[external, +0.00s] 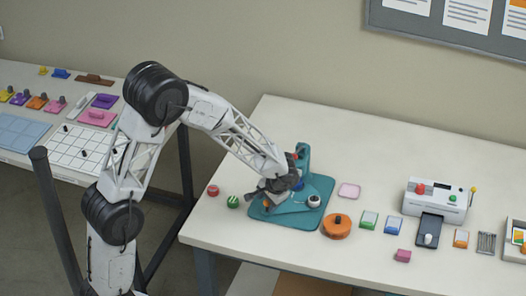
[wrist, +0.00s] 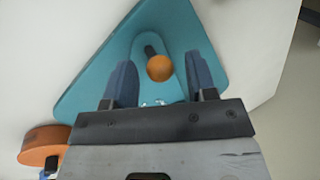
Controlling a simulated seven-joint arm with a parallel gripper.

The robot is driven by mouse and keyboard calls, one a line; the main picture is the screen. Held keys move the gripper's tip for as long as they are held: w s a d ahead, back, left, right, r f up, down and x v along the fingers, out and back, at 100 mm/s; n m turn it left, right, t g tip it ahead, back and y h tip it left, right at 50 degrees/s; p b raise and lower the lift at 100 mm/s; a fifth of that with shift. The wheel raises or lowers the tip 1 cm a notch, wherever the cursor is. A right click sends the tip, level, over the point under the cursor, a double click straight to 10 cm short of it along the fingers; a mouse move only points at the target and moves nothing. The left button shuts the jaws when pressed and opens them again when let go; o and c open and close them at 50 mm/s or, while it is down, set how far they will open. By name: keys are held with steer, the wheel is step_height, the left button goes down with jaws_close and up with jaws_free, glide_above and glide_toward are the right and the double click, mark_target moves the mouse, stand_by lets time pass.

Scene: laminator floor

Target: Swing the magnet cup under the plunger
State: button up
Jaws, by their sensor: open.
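The teal press (external: 304,160) stands on a teal base plate (external: 322,187) on the white table in the external view. A small pale round cup with a dark top (external: 314,201), which looks like the magnet cup, sits at the plate's right side, out from the column. A blue part (external: 298,185), perhaps the plunger, shows below the column's head, partly hidden by my arm. My gripper (external: 267,200) is low over the plate's left side. In the wrist view my gripper (wrist: 160,62) is open, its blue-grey fingers on either side of an orange ball knob (wrist: 160,68) on a dark stem. Contact is not visible.
An orange round tin (external: 337,226) stands close to the plate's front right. A white machine (external: 436,200) and several small coloured blocks are farther right. A second table with trays (external: 75,150) is at left.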

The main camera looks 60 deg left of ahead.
jaws_close()
